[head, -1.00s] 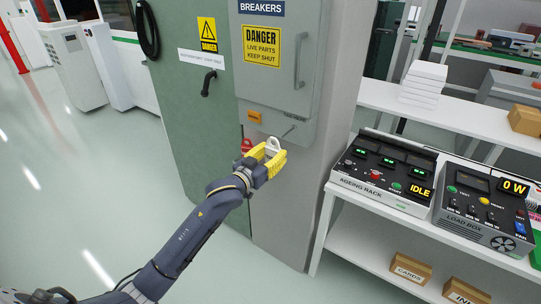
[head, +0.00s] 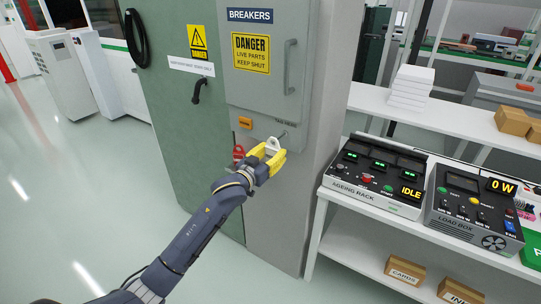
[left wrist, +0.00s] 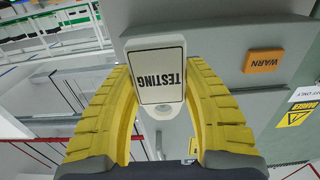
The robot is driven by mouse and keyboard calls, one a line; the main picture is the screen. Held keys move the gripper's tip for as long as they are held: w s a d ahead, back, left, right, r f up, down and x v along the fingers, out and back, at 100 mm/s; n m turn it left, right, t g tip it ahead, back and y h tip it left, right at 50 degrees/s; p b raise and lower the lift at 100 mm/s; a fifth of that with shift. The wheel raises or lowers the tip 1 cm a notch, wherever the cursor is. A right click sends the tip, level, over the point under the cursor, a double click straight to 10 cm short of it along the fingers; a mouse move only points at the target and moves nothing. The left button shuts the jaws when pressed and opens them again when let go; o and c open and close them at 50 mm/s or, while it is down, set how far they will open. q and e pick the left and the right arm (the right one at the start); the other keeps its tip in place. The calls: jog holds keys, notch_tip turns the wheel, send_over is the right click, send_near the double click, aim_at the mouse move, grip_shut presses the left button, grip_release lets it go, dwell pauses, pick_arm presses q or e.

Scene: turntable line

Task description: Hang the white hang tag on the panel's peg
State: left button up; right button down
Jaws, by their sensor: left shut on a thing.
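The white hang tag (head: 274,144) is held in my left gripper (head: 273,159), whose yellow fingers are shut on it. In the left wrist view, the tag (left wrist: 157,75) reads TESTING upside down, between the two fingers, with its holed end toward the palm. The panel (head: 263,122) is the grey breaker box front. Its thin peg (head: 283,134) sticks out low on the panel, just above and right of the tag in the head view. The tag looks apart from the peg; the depth gap is hard to judge. I cannot make out the peg in the left wrist view. My right gripper is not in view.
A red tag (head: 239,152) hangs left of my gripper, partly hidden. An orange WARN label (head: 245,123) sits on the panel, below the door handle (head: 290,67). A bench with the ageing rack (head: 373,198) and load box (head: 475,228) stands to the right.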

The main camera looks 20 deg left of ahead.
pick_arm(q)
jog(key=shift+w+d, duration=0.15)
jog(key=shift+w, duration=0.3)
jog(key=shift+w+d+f, duration=0.15)
jog(key=shift+w+f, duration=0.2)
jog(key=shift+w, duration=0.3)
jog(key=o, duration=1.2)
jog(key=shift+c, duration=0.2)
jog(key=shift+f, duration=0.1)
jog(key=v, duration=1.2)
